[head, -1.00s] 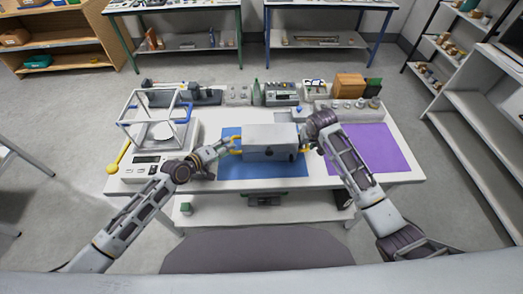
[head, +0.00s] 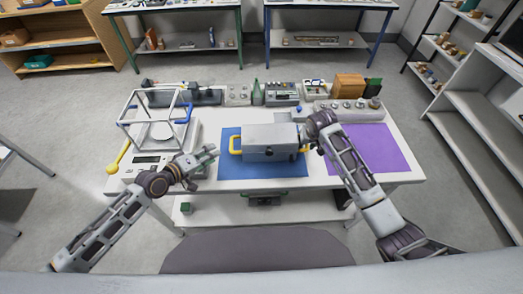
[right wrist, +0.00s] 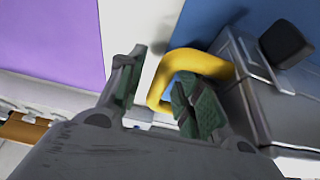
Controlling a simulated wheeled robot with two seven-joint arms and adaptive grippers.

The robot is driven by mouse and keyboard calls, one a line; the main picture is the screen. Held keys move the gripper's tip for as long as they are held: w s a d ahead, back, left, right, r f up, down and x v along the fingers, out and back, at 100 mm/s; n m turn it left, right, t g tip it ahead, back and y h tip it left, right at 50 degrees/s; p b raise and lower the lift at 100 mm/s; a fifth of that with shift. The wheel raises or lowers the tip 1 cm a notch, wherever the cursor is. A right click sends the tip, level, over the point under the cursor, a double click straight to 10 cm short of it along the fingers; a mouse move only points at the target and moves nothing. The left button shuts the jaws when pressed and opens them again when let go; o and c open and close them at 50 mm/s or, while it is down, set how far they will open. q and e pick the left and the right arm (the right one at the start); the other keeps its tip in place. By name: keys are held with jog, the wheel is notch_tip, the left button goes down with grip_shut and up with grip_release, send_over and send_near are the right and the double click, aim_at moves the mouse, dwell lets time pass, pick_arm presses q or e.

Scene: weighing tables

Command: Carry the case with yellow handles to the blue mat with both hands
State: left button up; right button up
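The grey case (head: 270,136) sits upright over the blue mat (head: 240,172), with its right end near the mat's right edge. Its left yellow handle (head: 235,145) is free. My left gripper (head: 211,158) is open and empty, left of that handle and apart from it. My right gripper (head: 308,142) is at the case's right end, where the arm partly hides it. In the right wrist view its fingers (right wrist: 160,95) are spread, one inside the loop of the right yellow handle (right wrist: 190,62) and one outside, with a gap to the handle.
A purple mat (head: 375,150) lies right of the case. A balance with a glass-sided frame (head: 150,160) stands at the left, near my left arm. Instruments, a green bottle (head: 256,95) and a wooden box (head: 348,86) line the table's back edge.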

jog(key=shift+r, duration=0.1)
dwell(0.4)
jog(key=v, duration=1.1)
jog(key=shift+s+r, duration=0.25)
jog(key=shift+r, duration=0.05)
jog(key=shift+s, duration=0.1)
dwell(0.5)
